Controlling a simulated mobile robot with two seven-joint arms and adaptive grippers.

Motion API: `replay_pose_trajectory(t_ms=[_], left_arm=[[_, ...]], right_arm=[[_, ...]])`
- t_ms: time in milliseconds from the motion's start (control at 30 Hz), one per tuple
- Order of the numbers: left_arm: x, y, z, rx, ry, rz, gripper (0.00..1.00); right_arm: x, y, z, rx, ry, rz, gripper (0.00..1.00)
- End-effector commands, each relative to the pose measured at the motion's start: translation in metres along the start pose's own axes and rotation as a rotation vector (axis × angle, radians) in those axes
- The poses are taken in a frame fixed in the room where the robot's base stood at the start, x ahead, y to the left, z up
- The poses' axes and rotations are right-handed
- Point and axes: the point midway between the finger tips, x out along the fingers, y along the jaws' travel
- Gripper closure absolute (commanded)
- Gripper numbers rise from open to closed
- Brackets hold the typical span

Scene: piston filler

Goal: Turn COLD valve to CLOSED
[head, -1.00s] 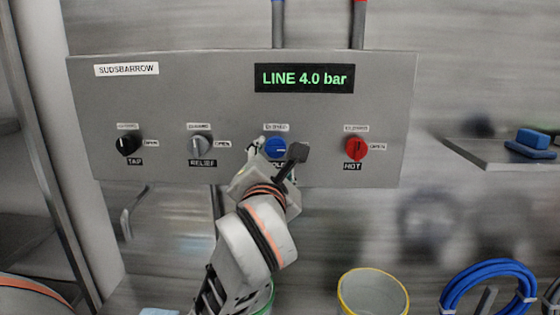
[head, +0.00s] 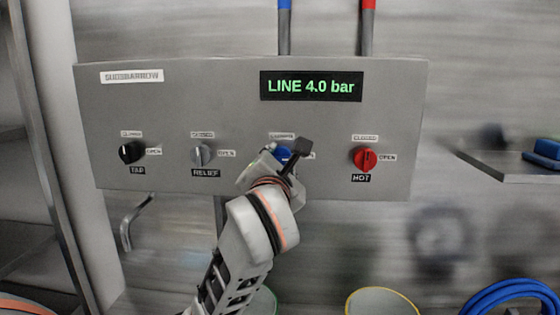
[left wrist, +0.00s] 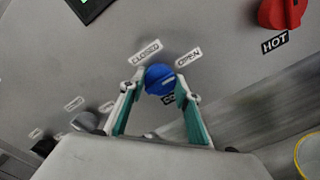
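The blue COLD knob (head: 284,153) is on the grey panel (head: 230,110), mostly hidden behind my left gripper (head: 284,158) in the head view. In the left wrist view, the blue knob (left wrist: 160,79) lies between the two fingertips of my left gripper (left wrist: 159,88). The fingers are apart, one on each side of the knob, with a small gap on the left; contact on the right I cannot tell. The CLOSED label (left wrist: 145,52) and OPEN label (left wrist: 188,57) show beyond it. The knob's pointer direction is unclear now. My right gripper is not in view.
The red HOT knob (head: 364,158) is right of the blue one. The grey RELIEF knob (head: 202,155) and black TAP knob (head: 131,151) are to the left. The display (head: 311,87) reads LINE 4.0 bar. A shelf (head: 510,168) stands out at the right.

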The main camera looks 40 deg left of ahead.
Motion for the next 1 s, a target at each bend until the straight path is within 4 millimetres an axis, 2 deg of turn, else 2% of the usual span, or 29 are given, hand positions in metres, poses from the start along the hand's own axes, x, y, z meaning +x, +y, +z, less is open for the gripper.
replay_pose_trajectory(t_ms=[267,467,1000], left_arm=[[0.0001,-0.0005,-0.0004,-0.029,0.001,-0.001,0.9],[0.0,-0.0009,-0.0004,-0.127,0.002,-0.002,0.9],[0.0004,-0.003,-0.0011,-0.615,0.003,-0.003,0.89]], right_arm=[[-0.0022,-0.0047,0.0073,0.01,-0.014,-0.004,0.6],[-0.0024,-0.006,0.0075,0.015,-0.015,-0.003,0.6],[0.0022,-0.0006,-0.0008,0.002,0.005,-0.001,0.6]])
